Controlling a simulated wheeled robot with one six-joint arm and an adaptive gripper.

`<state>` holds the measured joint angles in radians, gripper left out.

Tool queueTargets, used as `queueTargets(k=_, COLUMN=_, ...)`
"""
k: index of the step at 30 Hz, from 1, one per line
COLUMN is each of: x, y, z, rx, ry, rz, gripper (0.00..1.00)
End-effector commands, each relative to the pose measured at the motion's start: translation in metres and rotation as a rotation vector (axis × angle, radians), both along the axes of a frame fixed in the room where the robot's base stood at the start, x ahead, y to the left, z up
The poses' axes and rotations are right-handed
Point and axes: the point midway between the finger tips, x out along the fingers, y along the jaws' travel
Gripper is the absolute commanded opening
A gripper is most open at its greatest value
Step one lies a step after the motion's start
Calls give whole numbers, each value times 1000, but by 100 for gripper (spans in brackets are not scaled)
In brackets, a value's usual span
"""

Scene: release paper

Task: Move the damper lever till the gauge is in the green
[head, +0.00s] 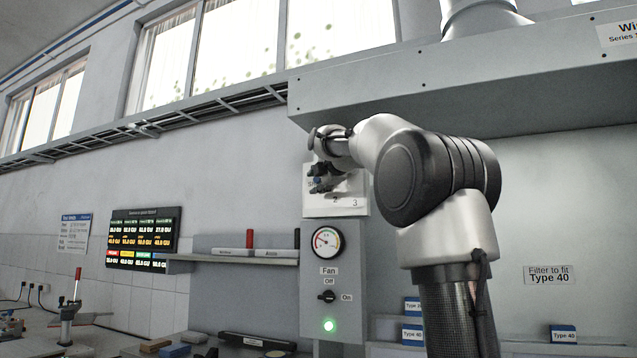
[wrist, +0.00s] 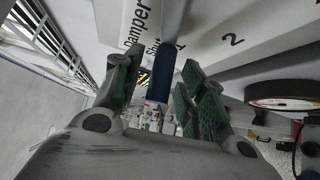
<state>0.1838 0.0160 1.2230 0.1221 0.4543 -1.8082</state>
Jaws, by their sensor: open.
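The damper plate (head: 348,203), marked 2 and 3, sits on the grey panel under the hood; in the wrist view the plate (wrist: 215,45) shows "Damper", "Shut" and 2. The blue lever handle (wrist: 168,60) stands between my gripper's fingers, near the "Shut" end of the scale. My gripper (head: 318,178) is open around it, with a finger on each side; firm contact cannot be told. In the head view my gripper hides most of the lever. The round gauge (head: 326,241) is below the plate, with red on its left side; its exact needle reading is too small to tell.
The hood (head: 450,85) overhangs close above my arm. Below the gauge are the fan switch (head: 327,296) and a lit green lamp (head: 329,325). A shelf (head: 240,260) with markers is at left. Small boxes (head: 413,336) stand below at right.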

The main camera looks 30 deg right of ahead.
Motion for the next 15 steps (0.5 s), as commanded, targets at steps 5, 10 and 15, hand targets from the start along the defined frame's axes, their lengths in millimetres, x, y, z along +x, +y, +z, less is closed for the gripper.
queueTargets(k=5, x=0, y=0, z=0, rx=0, ry=0, rz=0, gripper=13)
queueTargets(k=10, x=0, y=0, z=0, rx=1, ry=0, rz=0, gripper=0)
queueTargets(k=15, x=-1, y=-1, z=-4, rx=-25, ry=34, rz=0, gripper=0)
